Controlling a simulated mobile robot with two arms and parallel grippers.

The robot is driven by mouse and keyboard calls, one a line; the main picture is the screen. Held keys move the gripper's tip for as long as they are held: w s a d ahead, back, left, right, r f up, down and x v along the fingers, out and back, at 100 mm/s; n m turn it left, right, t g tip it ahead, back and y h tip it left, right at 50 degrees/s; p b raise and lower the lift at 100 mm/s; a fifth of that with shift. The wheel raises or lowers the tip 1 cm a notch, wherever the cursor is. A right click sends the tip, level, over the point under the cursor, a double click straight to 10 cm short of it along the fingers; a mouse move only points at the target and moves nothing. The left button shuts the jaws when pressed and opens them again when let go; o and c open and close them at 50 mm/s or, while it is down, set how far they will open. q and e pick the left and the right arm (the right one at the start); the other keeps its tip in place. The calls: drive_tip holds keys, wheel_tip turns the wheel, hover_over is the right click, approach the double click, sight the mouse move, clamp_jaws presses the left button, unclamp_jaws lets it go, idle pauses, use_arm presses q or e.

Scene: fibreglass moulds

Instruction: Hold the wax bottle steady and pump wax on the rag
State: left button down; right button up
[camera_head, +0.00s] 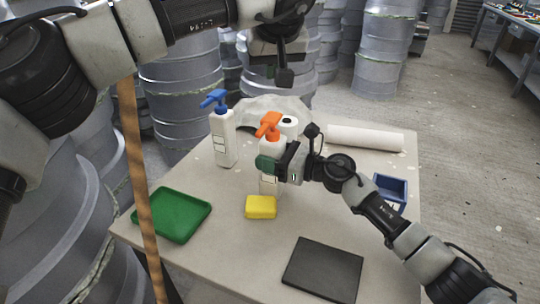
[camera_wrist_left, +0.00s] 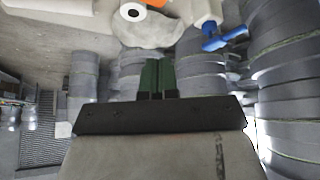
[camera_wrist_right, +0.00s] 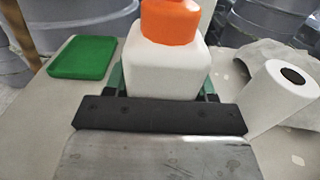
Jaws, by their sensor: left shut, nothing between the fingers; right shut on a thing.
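A white bottle with an orange pump head (camera_head: 270,126) stands upright on the table. My right gripper (camera_head: 270,165) is shut around its body from the right; the right wrist view shows the bottle (camera_wrist_right: 165,70) between the green fingers. My left gripper (camera_head: 285,77) is shut and empty, raised above the far side of the table, behind and above the orange pump. Its green fingers (camera_wrist_left: 157,77) show together in the left wrist view. A grey-white draped cloth, perhaps the rag (camera_head: 262,109), lies at the back of the table, partly hidden behind the bottles.
A blue-pump bottle (camera_head: 223,138) stands left of the orange one. A paper roll (camera_wrist_right: 282,88) stands behind. A yellow sponge (camera_head: 261,207), green tray (camera_head: 172,214), black pad (camera_head: 323,269), blue bin (camera_head: 390,190) and white roll (camera_head: 365,138) lie around the table. Metal drums (camera_head: 181,85) stand beyond.

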sight(273, 115)
use_arm(q)
drive_tip(key=shift+m, duration=0.5)
drive_tip(key=shift+d+f, duration=0.1)
drive_tip(key=shift+f, duration=2.95)
drive_tip(key=shift+f, duration=0.15)
drive_tip(key=shift+f, duration=1.65)
drive_tip(key=shift+r, duration=1.8)
drive_tip(key=shift+f, duration=0.15)
